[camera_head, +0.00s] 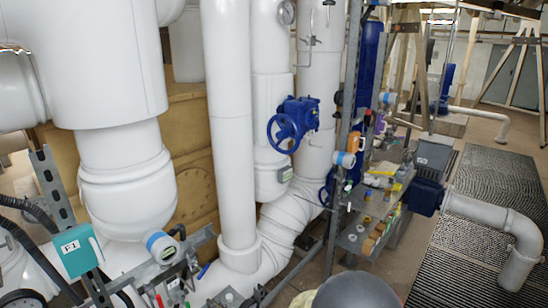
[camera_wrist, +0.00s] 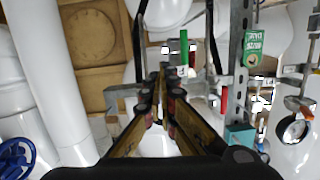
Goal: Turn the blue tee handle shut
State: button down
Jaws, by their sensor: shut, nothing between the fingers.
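A small blue handle (camera_head: 204,271) shows in the head view at the lower left, on the small valve assembly beside the white pipes. It is small there, and its exact shape and turn are hard to tell. In the wrist view I cannot make out this handle. My gripper (camera_wrist: 161,82) shows in the wrist view with its two long fingers brought together at the tips, empty. The tips lie left of a green handle (camera_wrist: 184,47) and a red handle (camera_wrist: 223,100) in that picture. My gripper does not show in the head view.
A perforated metal strut (camera_wrist: 236,55) and a teal box (camera_head: 79,249) stand near the valve assembly. A round blue gauge (camera_head: 161,246) sits there too. Thick white pipes (camera_head: 230,130) and a large blue handwheel (camera_head: 284,132) stand behind. Grating (camera_head: 480,200) covers floor at right.

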jog(key=w+a+r+m+t+y, duration=0.1)
jog(key=w+a+r+m, duration=0.2)
jog(key=m, duration=0.9)
jog(key=shift+w+a+r+t, duration=0.2)
jog(key=shift+a+r+t, duration=0.2)
jog(key=shift+a+r, duration=0.15)
jog(key=shift+w+r, duration=0.25)
jog(key=shift+r, duration=0.3)
dwell(0.4)
jog(key=shift+s+a+r+b, duration=0.4)
jog(key=shift+r+b, duration=0.15)
jog(key=shift+b, duration=0.25)
jog(key=v, duration=0.6)
jog(key=shift+s+a+f, duration=0.25)
jog(key=shift+s+f, duration=0.1)
jog(key=shift+s, duration=0.05)
dwell(0.3)
